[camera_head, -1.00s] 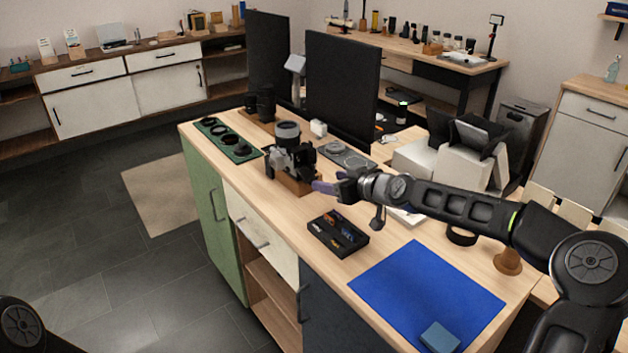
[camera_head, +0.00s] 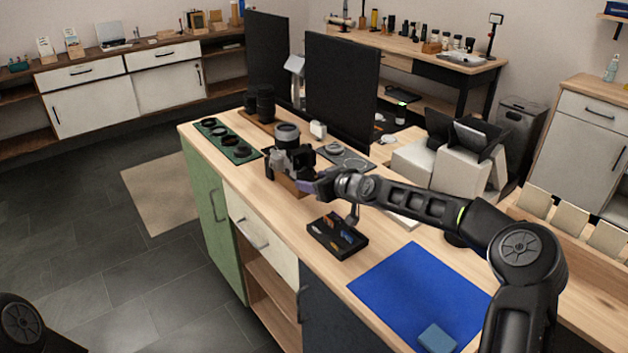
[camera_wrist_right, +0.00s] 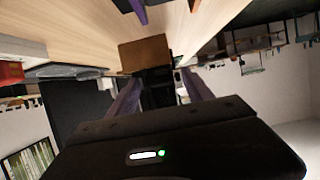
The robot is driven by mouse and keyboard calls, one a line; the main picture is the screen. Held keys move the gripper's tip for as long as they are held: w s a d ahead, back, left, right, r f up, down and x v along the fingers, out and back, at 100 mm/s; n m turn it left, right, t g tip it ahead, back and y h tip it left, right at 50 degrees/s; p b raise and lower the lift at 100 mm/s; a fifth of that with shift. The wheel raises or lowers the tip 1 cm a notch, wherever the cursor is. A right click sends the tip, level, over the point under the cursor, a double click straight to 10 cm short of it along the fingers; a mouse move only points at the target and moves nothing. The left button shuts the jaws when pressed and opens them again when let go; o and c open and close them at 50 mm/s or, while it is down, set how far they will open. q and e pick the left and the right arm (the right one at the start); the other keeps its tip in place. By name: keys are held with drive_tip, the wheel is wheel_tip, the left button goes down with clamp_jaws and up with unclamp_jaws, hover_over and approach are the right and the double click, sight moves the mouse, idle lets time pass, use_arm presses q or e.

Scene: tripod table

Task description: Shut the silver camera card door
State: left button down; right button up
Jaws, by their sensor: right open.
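The silver camera (camera_head: 284,160) with a dark lens sits on a wooden block (camera_head: 288,184) on the workbench in the head view. My right gripper (camera_head: 307,189) is just right of the camera and block, with its purple fingers toward them. In the right wrist view, the open fingers (camera_wrist_right: 160,77) have the dark body of the camera (camera_wrist_right: 158,97) and the block (camera_wrist_right: 144,54) between or just beyond them. I cannot tell whether a finger touches the camera. The card door cannot be made out. My left gripper is out of view.
A black tray with small items (camera_head: 338,236) lies in front of the gripper, near a blue mat (camera_head: 418,300). A green mat with rings (camera_head: 226,140) is left of the camera. A grey mat (camera_head: 347,158) and a dark monitor (camera_head: 342,92) stand behind.

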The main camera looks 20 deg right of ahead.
sight(307, 177)
drive_tip(key=shift+c, duration=0.2)
clamp_jaws()
idle(0.3)
drive_tip(key=shift+r, duration=0.1)
drive_tip(key=shift+a+r+g+p, duration=0.1)
drive_tip(key=shift+r+g+p, duration=0.3)
drive_tip(key=shift+p, duration=0.55)
drive_tip(key=r+g+p, duration=0.1)
drive_tip(key=p, duration=0.2)
drive_tip(key=g+h+p, duration=0.1)
drive_tip(key=g+p, duration=0.1)
drive_tip(key=p, duration=0.2)
drive_tip(key=r+g+h+p, duration=0.1)
drive_tip(key=g+p, duration=0.1)
drive_tip(key=p, duration=0.2)
drive_tip(key=shift+w+a+r, duration=0.1)
drive_tip(key=shift+w+r, duration=0.2)
drive_tip(key=shift+w, duration=0.05)
drive_tip(key=shift+f+g+h+p, duration=0.15)
drive_tip(key=shift+g+h+p, duration=0.15)
drive_tip(key=shift+p, duration=0.4)
